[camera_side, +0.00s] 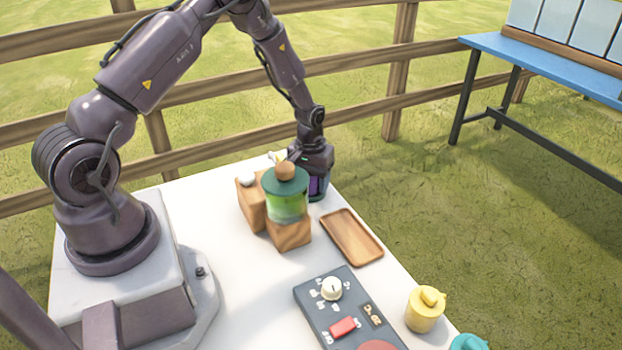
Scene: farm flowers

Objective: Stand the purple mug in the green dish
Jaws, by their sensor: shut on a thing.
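My gripper (318,168) points down at the far right edge of the white table and is shut on the purple mug (317,184). Only a small part of the mug shows below my gripper, behind the green jar. A dark green edge, which looks like the green dish (319,198), shows right under the mug. Most of the dish is hidden by the jar. I cannot tell whether the mug touches the dish floor or hangs just above it.
The green jar (287,207) with a wooden knob stands on a wooden block (290,236), close in front of my gripper. Another wooden block (249,205) stands left of it. A wooden tray (352,238), a control panel (345,312) and a yellow pot (424,312) lie nearer the camera.

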